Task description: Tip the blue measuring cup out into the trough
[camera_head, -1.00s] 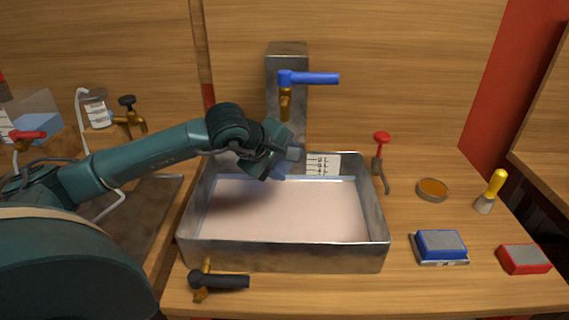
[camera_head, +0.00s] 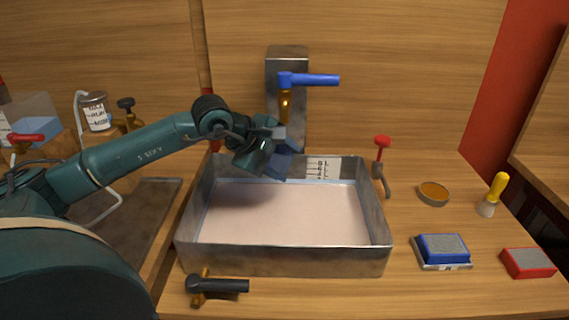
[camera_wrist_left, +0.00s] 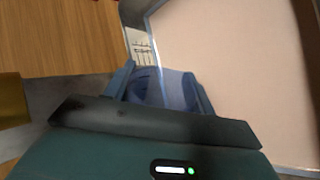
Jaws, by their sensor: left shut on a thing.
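The trough (camera_head: 285,262) is a grey metal rectangular basin with a pale, pinkish inside and a marked scale on its back wall; it also shows in the left wrist view (camera_wrist_left: 235,60). My left gripper (camera_head: 274,150) is above the trough's back left part. It is shut on the blue measuring cup (camera_head: 281,163), which is mostly hidden behind the fingers in the head view. In the left wrist view the translucent blue cup (camera_wrist_left: 165,88) sits between the two fingers (camera_wrist_left: 160,90). The cup looks tilted; whether anything is in it I cannot tell. My right gripper is not in view.
A blue-handled tap (camera_head: 310,79) on a metal column stands behind the trough. A red-knobbed tool (camera_head: 382,146) stands at its right. A black-handled valve (camera_head: 218,285) is at the front left. Blue (camera_head: 441,247) and red (camera_head: 527,262) blocks lie right.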

